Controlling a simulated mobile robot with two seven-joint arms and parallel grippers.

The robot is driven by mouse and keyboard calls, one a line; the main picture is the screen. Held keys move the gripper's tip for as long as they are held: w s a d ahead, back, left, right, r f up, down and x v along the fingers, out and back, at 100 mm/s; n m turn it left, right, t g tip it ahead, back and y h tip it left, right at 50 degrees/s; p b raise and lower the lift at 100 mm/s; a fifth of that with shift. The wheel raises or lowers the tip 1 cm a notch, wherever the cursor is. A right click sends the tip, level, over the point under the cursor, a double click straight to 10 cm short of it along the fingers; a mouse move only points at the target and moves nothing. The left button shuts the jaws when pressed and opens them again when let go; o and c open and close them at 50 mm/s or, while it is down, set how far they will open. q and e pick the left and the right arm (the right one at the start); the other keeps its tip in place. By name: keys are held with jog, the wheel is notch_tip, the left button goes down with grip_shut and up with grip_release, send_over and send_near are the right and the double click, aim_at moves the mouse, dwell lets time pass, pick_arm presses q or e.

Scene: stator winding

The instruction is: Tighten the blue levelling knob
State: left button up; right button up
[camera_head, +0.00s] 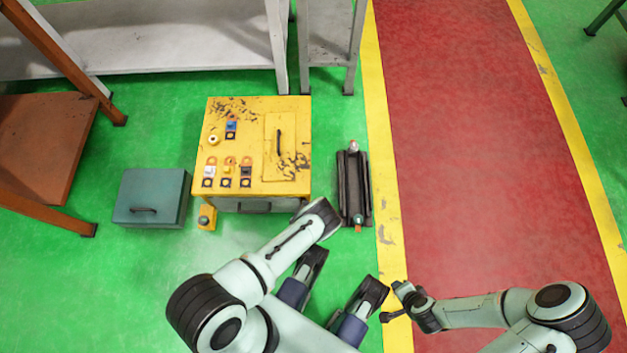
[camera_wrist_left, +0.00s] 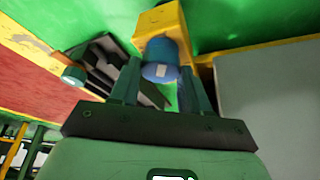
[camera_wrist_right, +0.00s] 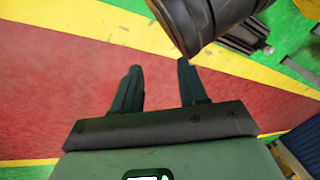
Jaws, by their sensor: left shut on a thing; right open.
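The blue levelling knob (camera_wrist_left: 160,62) is between the two fingers of my left gripper (camera_wrist_left: 160,84) in the left wrist view. The gripper is shut on it. The knob is a short blue cylinder with a pale patch, set against a yellow block (camera_wrist_left: 160,20). In the head view I cannot make out the knob or the left fingertips near my left wrist. My right gripper (camera_head: 391,302) is open, low and right of centre. Its spread fingers (camera_wrist_right: 160,78) are empty in the right wrist view.
A yellow cabinet (camera_head: 240,175) with switches and a handled panel stands at centre. A dark rail unit (camera_head: 354,185) lies right. The red lane (camera_head: 480,140) is clear.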

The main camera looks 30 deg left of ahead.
pick_arm(q)
jog(key=shift+w+a+m+h, duration=0.15)
jog(key=shift+m+h, duration=0.25)
jog(key=shift+m, duration=0.5)
jog(key=m+h+b, duration=0.1)
jog(key=m+b, duration=0.1)
jog(key=m, duration=0.1)
jog(key=m+g+h+b, duration=0.1)
jog(key=m+b, duration=0.1)
jog(key=m, duration=0.2)
jog(key=shift+w+a+b, duration=0.1)
jog(key=shift+a+b, duration=0.05)
jog(key=shift+b, duration=0.25)
jog(key=shift+m+g+h+b, duration=0.3)
jog(key=shift+m+h+b, duration=0.1)
jog(key=shift+m, duration=0.3)
pick_arm(e)
jog(key=s+d+f+g, duration=0.1)
jog(key=s+f+g, duration=0.3)
jog(key=s+f, duration=0.3)
jog(key=shift+s+d+f+m, duration=0.25)
jog(key=shift+s+m, duration=0.15)
jog(key=shift+s, duration=1.6)
pick_arm(q)
jog(key=o, duration=1)
jog(key=shift+o, duration=0.2)
